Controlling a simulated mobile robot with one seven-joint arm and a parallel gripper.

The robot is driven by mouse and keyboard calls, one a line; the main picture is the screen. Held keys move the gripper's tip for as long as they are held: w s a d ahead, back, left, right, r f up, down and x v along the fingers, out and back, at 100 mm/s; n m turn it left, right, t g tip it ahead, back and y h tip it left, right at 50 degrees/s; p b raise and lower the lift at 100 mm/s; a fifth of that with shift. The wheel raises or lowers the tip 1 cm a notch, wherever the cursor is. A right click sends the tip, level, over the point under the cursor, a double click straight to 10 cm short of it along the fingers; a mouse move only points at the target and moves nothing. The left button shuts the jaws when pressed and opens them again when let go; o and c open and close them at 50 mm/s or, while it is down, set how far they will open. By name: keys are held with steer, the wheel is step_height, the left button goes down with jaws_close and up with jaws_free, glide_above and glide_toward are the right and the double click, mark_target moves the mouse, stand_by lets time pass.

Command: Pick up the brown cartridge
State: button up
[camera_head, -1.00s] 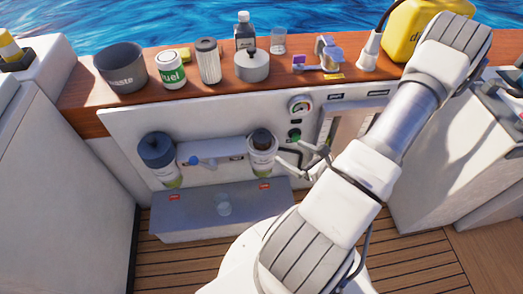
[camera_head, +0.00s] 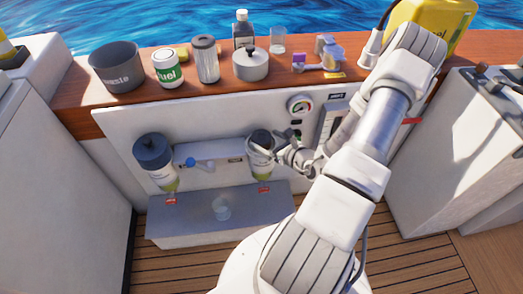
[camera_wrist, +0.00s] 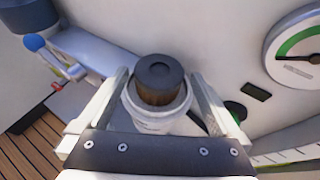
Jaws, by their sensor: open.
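The brown cartridge (camera_wrist: 158,92) has a dark round cap and stands upright in a pale open housing (camera_wrist: 155,124) in the wrist view. Its lower part is hidden inside the housing. In the head view the dark top of the cartridge (camera_head: 261,136) shows in the right one of two wall-mounted filter units. My gripper (camera_wrist: 159,78) is open, with one finger on each side of the cartridge and housing. I cannot tell whether either finger touches. In the head view my gripper (camera_head: 264,147) partly covers the housing.
A second filter unit with a dark lid (camera_head: 153,152) hangs at left, near a blue-knobbed valve (camera_head: 189,162). A gauge (camera_head: 299,105) sits above right. A grey tray (camera_head: 185,215) is below.

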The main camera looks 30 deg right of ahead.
mark_target(264, 139)
steer(key=b+x, duration=0.1)
steer(key=x, duration=0.3)
jaws_close()
stand_by(0.4)
